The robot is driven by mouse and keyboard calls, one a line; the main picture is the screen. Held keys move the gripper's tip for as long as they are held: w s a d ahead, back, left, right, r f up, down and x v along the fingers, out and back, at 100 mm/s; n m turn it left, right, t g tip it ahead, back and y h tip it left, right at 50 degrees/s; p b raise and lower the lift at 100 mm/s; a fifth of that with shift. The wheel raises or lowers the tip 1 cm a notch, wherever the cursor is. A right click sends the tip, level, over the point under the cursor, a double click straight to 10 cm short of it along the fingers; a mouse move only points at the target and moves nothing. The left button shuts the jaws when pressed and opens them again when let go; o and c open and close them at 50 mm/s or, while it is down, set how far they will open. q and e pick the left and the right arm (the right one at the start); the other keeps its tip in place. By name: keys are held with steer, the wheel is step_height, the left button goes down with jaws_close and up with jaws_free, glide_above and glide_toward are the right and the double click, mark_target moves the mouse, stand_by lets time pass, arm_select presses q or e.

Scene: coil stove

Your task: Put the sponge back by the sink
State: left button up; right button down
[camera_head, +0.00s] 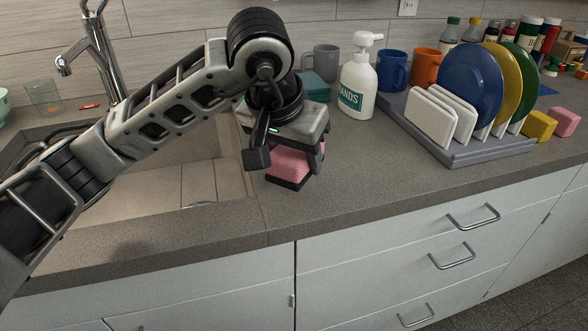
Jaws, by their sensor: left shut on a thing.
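A pink sponge (288,163) with a dark underside is at the counter's front, just right of the sink (200,172). My left gripper (296,173) points down over the sponge and is shut on it. The gripper hides the sponge's upper part. I cannot tell whether the sponge touches the counter. The faucet (97,50) rises behind the sink at the left. My right gripper is not in view.
A white soap bottle (357,86) stands behind and right of the gripper. A grey dish rack (470,152) holds plates and white boards. The front counter strip is clear.

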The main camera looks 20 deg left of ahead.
arm_select(q)
steer(key=f, duration=0.4)
steer(key=shift+w+a, duration=0.15)
steer(key=shift+w, duration=0.25)
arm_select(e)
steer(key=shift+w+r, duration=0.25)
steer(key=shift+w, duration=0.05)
arm_select(q)
steer(key=shift+f, duration=0.15)
steer(key=o, duration=0.9)
steer(key=shift+o, duration=0.2)
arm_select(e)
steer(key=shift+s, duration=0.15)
